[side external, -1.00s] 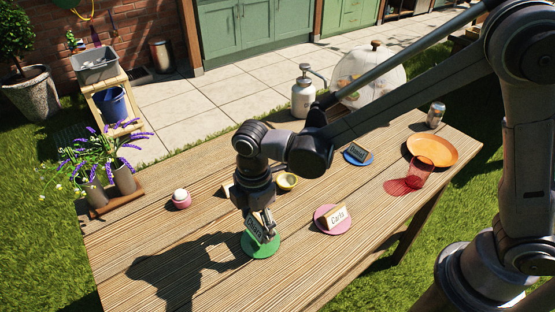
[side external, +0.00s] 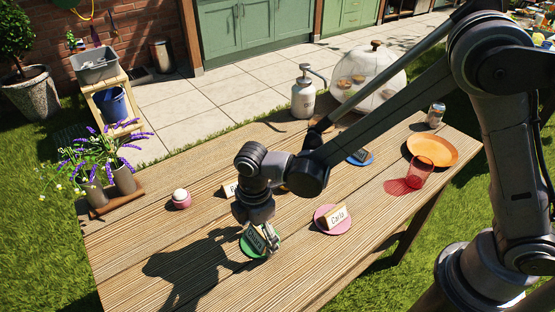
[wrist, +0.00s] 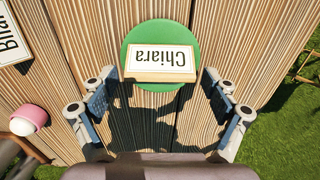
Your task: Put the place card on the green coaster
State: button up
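The place card reading "Chiara" (wrist: 160,62) has a pale wooden base. It rests on the green coaster (wrist: 160,35) in the wrist view, toward the coaster's near edge. In the side view the card (side external: 256,238) and the green coaster (side external: 246,250) are partly hidden by my gripper (side external: 271,240), which is right beside the card. In the wrist view my gripper (wrist: 160,105) is open, its fingers spread wide on either side with nothing between them. The card lies just beyond the fingertips and looks clear of them.
A second card (wrist: 12,35) stands at left. A pink egg cup (side external: 181,202) is further left. A "Carla" card (side external: 336,217) stands on a pink coaster (side external: 325,228). A red glass (side external: 420,172), orange plate (side external: 435,148) and blue coaster (side external: 366,161) are right. The front boards are clear.

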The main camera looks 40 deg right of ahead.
aim_at(257, 234)
notch_tip(257, 234, up, 12)
jog(key=s+d+r+m+t, duration=0.2)
jog(key=s+d+m+t, duration=0.1)
jog(key=d+m, duration=0.6)
jog(key=s+d+r+m+t, duration=0.3)
jog(key=d+m, duration=0.6)
jog(key=d, duration=0.6)
jog(key=shift+s+d+t, duration=0.3)
jog(key=shift+s+t, duration=0.3)
jog(key=shift+s, duration=0.25)
